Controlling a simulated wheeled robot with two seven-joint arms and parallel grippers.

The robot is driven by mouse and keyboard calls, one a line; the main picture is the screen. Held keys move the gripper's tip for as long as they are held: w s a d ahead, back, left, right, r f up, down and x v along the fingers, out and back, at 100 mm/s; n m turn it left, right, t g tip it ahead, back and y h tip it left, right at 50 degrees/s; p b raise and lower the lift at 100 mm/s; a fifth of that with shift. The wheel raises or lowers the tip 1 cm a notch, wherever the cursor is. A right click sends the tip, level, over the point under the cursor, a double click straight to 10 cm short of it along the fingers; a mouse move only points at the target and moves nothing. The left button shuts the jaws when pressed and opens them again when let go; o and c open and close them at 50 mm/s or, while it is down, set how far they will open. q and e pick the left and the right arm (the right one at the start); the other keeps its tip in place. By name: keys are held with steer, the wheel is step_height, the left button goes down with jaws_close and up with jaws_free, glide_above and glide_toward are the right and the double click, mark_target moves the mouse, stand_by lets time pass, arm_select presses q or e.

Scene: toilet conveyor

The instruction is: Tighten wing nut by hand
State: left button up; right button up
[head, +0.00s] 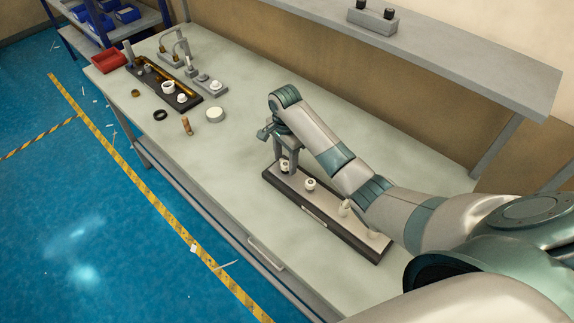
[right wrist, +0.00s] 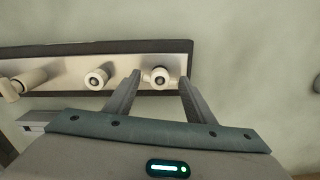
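A long dark-edged fixture board (head: 325,219) lies on the table with several pale fittings standing in a row on its metal top. It also shows in the right wrist view (right wrist: 60,77). My right gripper (head: 286,163) is over its far-left end, pointing down. In the right wrist view the right gripper (right wrist: 160,77) is open, with its fingers on either side of a round white fitting (right wrist: 160,76); contact cannot be told. A second fitting (right wrist: 96,78) is just left of the fingers. No wing shape can be made out on these fittings. My left gripper is not in view.
A second fixture (head: 165,88) with white parts and a red bin (head: 108,60) stand at the table's far left. A white round cap (head: 215,114), a brown cylinder (head: 187,126) and a black ring (head: 160,115) lie loose. A shelf (head: 440,57) runs above the back edge.

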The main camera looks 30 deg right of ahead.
steer(key=shift+r, duration=0.1)
steer(key=shift+r, duration=1.65)
steer(key=o, duration=0.6)
steer(key=shift+c, duration=0.2)
steer(key=c, duration=0.5)
steer(key=shift+o, duration=0.2)
steer(key=shift+n, duration=2.3)
